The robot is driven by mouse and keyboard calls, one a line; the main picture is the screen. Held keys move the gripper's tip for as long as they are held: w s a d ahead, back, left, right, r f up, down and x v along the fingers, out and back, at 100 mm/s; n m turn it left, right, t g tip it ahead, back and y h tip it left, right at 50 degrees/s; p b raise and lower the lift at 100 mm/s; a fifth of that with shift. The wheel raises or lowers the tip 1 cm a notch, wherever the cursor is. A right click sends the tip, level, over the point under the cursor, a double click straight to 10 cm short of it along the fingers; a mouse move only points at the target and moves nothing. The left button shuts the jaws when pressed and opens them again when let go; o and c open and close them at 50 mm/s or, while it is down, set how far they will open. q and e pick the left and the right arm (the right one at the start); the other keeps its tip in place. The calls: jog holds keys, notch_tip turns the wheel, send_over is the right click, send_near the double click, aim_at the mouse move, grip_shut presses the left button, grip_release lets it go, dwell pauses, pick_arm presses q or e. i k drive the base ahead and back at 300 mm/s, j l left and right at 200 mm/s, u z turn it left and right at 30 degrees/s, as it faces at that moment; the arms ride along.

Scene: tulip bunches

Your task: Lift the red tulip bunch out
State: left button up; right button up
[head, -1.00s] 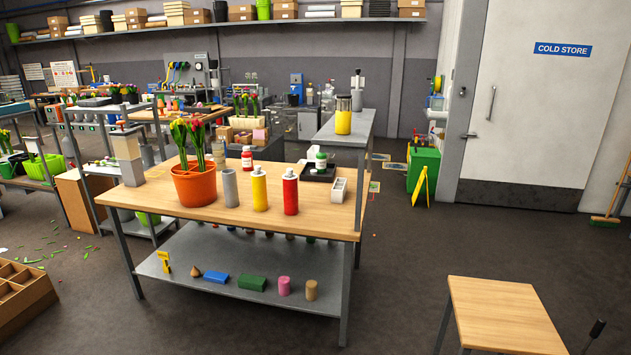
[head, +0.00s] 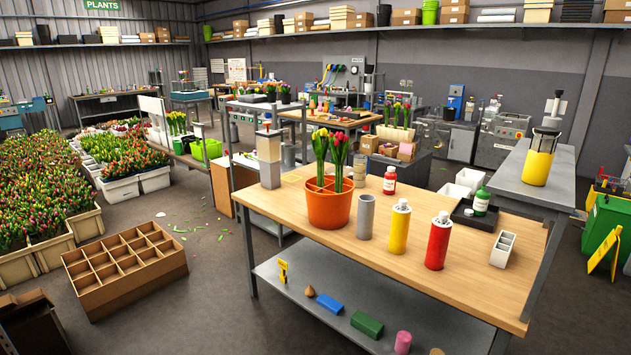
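An orange divided pot (head: 328,208) stands on the wooden-topped table (head: 460,282). Two tulip bunches stand upright in it. The red tulip bunch (head: 339,152) is on the right, its stems reaching down into the pot. A yellow tulip bunch (head: 320,145) is on the left, close beside it. The lower stems of both are hidden by the pot's wall. Neither of my grippers shows in the head view.
A grey cylinder (head: 366,216), a yellow can (head: 399,228) and a red can (head: 438,241) stand in a row right of the pot. A divided cardboard box (head: 124,266) lies on the floor at left.

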aim_at(340, 143)
jog(key=i+j+u, duration=0.15)
jog(key=i+u, duration=0.75)
jog(key=i+z, duration=0.2)
jog(key=i, duration=0.2)
jog(key=i+j+z, duration=0.2)
jog(key=i, duration=0.15)
jog(key=i+j+z, duration=0.2)
jog(key=i, duration=0.2)
